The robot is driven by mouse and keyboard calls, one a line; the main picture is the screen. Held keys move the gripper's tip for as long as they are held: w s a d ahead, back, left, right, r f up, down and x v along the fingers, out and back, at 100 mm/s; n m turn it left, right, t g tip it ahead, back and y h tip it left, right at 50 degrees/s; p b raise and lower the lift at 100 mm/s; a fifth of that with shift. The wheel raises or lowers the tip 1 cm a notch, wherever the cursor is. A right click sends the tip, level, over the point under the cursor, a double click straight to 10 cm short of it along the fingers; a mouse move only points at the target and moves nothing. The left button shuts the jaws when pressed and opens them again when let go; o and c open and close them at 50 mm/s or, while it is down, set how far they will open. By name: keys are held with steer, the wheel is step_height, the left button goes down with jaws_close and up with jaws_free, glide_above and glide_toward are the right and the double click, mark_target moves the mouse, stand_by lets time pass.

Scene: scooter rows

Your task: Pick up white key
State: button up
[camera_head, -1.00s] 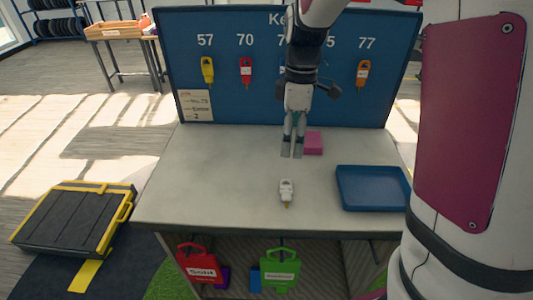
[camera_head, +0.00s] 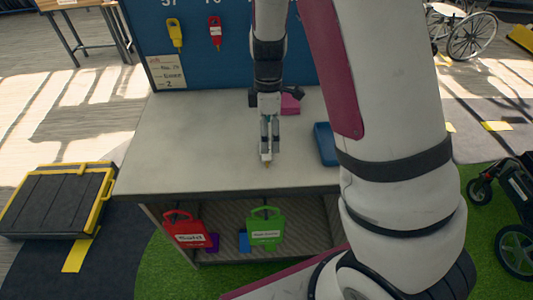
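The white key (camera_head: 266,158) is near the middle of the grey tabletop, with its small orange-yellow tip toward the front edge. Only its lower part shows clearly in the head view. My gripper (camera_head: 268,148) points down over it, with the fingertips at the key and covering its upper part. Whether the fingers are closed on the key or only around it cannot be told. I cannot tell if the key is resting on the table or slightly raised.
A pink block (camera_head: 290,103) lies behind my gripper. A blue tray (camera_head: 325,145) is to the right, partly hidden by my arm. A blue key board (camera_head: 190,65) with a yellow key (camera_head: 174,35) and a red key (camera_head: 215,34) stands behind. The table's left side is clear.

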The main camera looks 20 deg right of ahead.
steer(key=f, duration=0.4)
steer(key=shift+s, duration=0.35)
steer(key=c, duration=0.9)
steer(key=shift+c, duration=0.2)
steer(key=shift+r, duration=0.1)
steer(key=shift+w+r, duration=0.1)
steer(key=shift+r, duration=0.75)
steer(key=shift+s+a+r, duration=0.1)
steer(key=shift+s+r, duration=0.1)
steer(key=shift+r, duration=0.3)
steer(key=shift+s+r, duration=0.2)
steer(key=shift+r, duration=0.25)
steer(key=s+r, duration=0.1)
steer(key=s, duration=1.4)
steer(key=shift+s+a+r, duration=0.15)
steer(key=shift+s+a, duration=0.05)
steer(key=shift+a, duration=0.15)
